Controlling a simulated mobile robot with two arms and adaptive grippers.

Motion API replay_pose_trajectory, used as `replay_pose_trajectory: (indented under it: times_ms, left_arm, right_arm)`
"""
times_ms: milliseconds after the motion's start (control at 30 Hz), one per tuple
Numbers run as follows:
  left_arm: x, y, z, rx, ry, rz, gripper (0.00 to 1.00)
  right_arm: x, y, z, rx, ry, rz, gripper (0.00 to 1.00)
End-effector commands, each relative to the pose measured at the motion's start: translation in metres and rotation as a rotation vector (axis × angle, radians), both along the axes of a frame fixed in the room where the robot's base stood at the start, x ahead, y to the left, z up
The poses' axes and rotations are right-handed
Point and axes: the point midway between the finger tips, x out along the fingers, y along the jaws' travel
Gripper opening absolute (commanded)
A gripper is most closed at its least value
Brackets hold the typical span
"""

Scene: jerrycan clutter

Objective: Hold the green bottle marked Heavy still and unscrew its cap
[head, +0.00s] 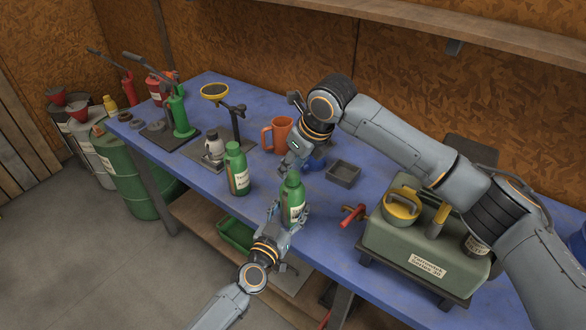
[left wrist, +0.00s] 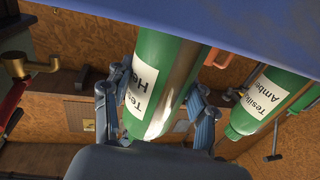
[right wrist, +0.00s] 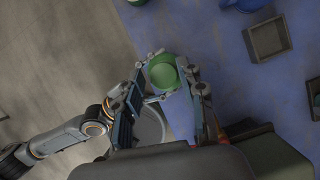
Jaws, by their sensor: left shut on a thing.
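The green Heavy bottle (head: 291,203) stands upright near the table's front edge. Its label, partly covered, shows in the left wrist view (left wrist: 150,85). My left gripper (head: 290,216) is shut around the bottle's body; its fingers lie on both sides in the left wrist view (left wrist: 155,108). My right gripper (head: 290,166) is just above the bottle's top, pointing down. In the right wrist view its fingers (right wrist: 163,88) are apart, with the green cap (right wrist: 163,75) between them. I cannot tell whether they touch the cap.
Another green bottle (head: 237,170), labelled Amber, stands to the left. An orange mug (head: 277,134), a blue object (head: 315,164) and a grey tray (head: 343,173) are behind. A large green jerrycan (head: 423,243) with a yellow handle stands to the right, beneath my right arm.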

Motion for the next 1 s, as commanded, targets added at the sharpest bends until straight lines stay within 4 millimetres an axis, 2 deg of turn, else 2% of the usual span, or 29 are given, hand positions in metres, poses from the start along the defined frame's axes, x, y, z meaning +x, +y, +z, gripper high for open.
replay_pose_trajectory:
  times_ms: [300, 333, 433, 467, 667, 800, 1000]
  left_arm:
    - [-0.0001, 0.0004, -0.0005, 0.000, 0.001, 0.000, 0.14]
    - [-0.0001, 0.0004, -0.0005, 0.000, 0.001, 0.000, 0.14]
    - [0.0001, 0.0004, -0.0004, 0.000, 0.001, 0.001, 0.14]
    - [0.0001, 0.0004, -0.0004, 0.000, 0.001, 0.001, 0.14]
    - [0.0001, 0.0005, -0.0003, 0.000, 0.000, 0.001, 0.14]
    - [0.0002, 0.0006, -0.0003, 0.000, 0.000, 0.001, 0.14]
    - [0.0002, 0.0007, -0.0002, 0.000, 0.000, 0.001, 0.14]
  right_arm:
    - [-0.0005, 0.0004, 0.0068, 0.000, 0.001, 0.000, 0.40]
    - [-0.0004, 0.0003, 0.0068, 0.000, 0.001, 0.000, 0.42]
    - [-0.0004, 0.0003, 0.0068, 0.000, 0.001, 0.000, 0.62]
    - [-0.0004, 0.0002, 0.0066, 0.000, 0.001, 0.000, 0.66]
    - [-0.0004, 0.0002, 0.0066, 0.000, 0.001, 0.000, 0.66]
    - [-0.0003, 0.0001, 0.0065, 0.000, 0.001, 0.000, 0.43]
    - [-0.0003, 0.0001, 0.0065, 0.000, 0.001, 0.000, 0.43]
